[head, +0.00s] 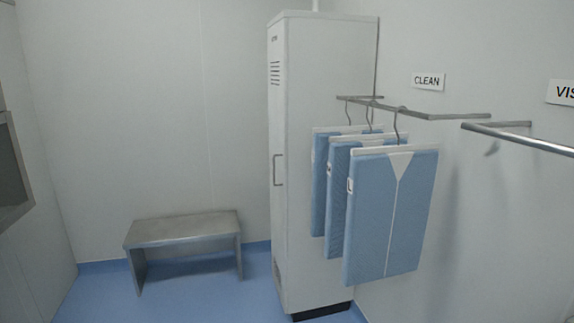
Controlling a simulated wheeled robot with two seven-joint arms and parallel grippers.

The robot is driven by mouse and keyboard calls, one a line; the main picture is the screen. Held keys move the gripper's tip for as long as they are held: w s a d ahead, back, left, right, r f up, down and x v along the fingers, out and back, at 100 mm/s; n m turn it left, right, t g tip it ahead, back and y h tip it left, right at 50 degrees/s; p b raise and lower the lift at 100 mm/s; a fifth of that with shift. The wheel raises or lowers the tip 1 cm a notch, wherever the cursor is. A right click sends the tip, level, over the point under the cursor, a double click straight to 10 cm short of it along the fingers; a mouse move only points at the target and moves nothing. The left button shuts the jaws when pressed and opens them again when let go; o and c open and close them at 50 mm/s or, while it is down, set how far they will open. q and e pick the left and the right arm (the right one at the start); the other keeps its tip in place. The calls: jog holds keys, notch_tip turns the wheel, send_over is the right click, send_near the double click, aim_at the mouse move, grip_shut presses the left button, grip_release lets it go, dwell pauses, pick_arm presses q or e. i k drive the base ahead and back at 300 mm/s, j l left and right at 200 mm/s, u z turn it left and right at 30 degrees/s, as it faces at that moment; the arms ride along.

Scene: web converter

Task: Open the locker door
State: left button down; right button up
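The locker (325,75) is a tall, narrow white cabinet standing against the right wall in the head view. Its door (276,120) faces left, is seen at a steep angle, and looks shut. The door has a vertical bar handle (276,170) near its middle and vent slots near the top. Hanging garments hide part of the locker's near side. Neither of my grippers is in view.
Several blue garments (390,215) hang from a wall rail (445,115) right of the locker. Another rail (530,145) juts out nearer. A metal bench (185,228) stands at the back wall. The blue floor (200,295) left of the locker is clear.

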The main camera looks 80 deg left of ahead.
aim_at(277, 36)
jog(key=u, duration=2.85)
jog(key=i, duration=0.75)
jog(key=i+j+z, duration=0.1)
jog(key=i, duration=0.7)
